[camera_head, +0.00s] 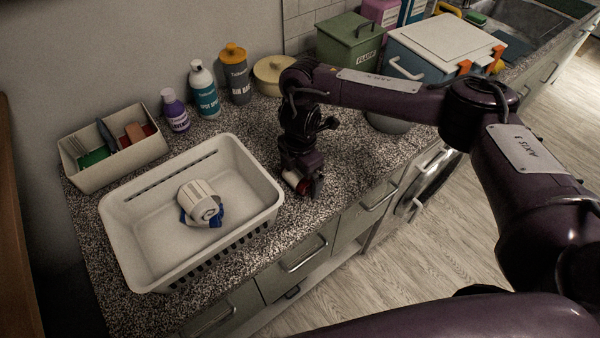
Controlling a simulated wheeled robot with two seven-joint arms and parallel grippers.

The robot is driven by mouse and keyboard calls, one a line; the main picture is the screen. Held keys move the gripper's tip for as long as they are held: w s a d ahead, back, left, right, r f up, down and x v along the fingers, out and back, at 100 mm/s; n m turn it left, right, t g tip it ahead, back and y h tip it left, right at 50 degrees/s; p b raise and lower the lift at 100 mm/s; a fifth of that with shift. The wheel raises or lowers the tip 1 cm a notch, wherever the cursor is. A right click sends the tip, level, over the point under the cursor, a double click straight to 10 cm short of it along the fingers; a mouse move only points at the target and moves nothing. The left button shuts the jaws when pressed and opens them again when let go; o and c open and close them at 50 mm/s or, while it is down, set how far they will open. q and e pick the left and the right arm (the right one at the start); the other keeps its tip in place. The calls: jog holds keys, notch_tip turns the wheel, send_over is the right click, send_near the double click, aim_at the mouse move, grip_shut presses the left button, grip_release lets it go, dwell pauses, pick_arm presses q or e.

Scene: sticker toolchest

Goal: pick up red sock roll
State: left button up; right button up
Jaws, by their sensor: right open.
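My right gripper (303,185) points down over the speckled counter, to the right of the white basket. Its jaws are open. A small red patch (301,187) shows between and behind the fingers, at counter level; it looks like the red sock roll, mostly hidden by the gripper. I cannot tell whether the fingers touch it. My left gripper is not in view.
A white basket (121,230) holds a white and blue roll (203,204). A cream caddy (105,178), several bottles and a cream pot (274,75) stand along the wall. The counter's front edge is close to the gripper.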

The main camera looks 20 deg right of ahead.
jog(key=shift+f, duration=0.2)
jog(key=c, duration=1)
jog(key=shift+r, duration=0.1)
notch_tip(320, 180, up, 20)
jog(key=shift+p, duration=0.35)
